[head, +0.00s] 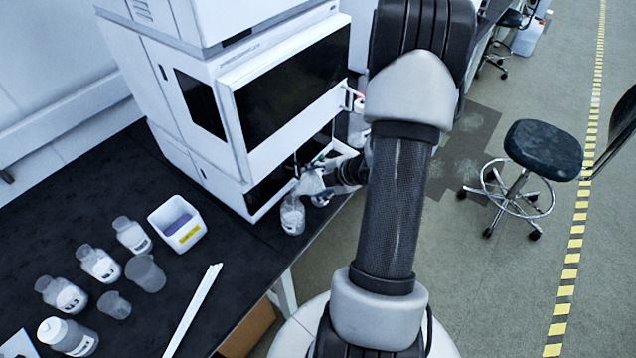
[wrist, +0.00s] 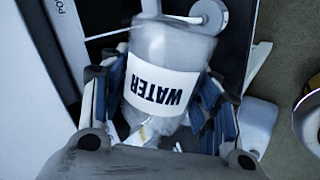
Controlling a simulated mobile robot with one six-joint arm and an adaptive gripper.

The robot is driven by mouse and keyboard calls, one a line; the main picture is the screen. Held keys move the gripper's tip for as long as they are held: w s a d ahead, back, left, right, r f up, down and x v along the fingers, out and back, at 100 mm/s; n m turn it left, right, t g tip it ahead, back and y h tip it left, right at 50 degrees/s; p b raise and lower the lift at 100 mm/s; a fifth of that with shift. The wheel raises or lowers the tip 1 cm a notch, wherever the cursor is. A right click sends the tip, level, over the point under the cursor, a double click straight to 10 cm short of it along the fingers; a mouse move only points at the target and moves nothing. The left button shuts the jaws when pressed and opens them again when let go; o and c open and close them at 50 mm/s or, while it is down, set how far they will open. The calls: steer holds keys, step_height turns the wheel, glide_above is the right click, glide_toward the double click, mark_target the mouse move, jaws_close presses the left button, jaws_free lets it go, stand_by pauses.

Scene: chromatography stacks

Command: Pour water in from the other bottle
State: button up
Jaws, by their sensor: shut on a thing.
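My gripper (head: 322,180) is shut on a clear bottle labelled WATER (wrist: 165,95), near the front of the chromatography stack. In the wrist view the label reads upside down and the bottle sits between both fingers. In the head view this held bottle (head: 309,184) is tilted, with its lower end over a second clear bottle (head: 292,216) that stands upright on the dark bench. I cannot tell whether the two touch or whether water is flowing. My arm hides part of the area behind the gripper.
The white chromatography stack (head: 215,90) stands right behind the bottles. Several labelled bottles, beakers and a white tub with a purple item (head: 178,224) stand on the left of the black bench (head: 240,265). A white strip (head: 192,310) lies near its front edge. A stool (head: 543,150) stands right.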

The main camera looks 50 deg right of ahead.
steer(key=shift+r+b, duration=0.25)
steer(key=shift+b, duration=0.15)
steer(key=shift+p, duration=0.85)
steer(key=shift+p, duration=0.55)
steer(key=f+y+p, duration=0.1)
steer(key=p, duration=0.1)
steer(key=shift+f+m+y+p, duration=0.15)
steer(key=shift+m+y+p, duration=0.15)
steer(key=shift+m+p, duration=0.1)
steer(key=r+t+y+p, duration=0.1)
steer(key=p, duration=0.3)
steer(key=shift+m, duration=0.4)
steer(key=shift+a+m+y+p, duration=0.1)
steer(key=shift+m+y+p, duration=0.3)
steer(key=shift+y, duration=0.4)
steer(key=shift+a, duration=0.15)
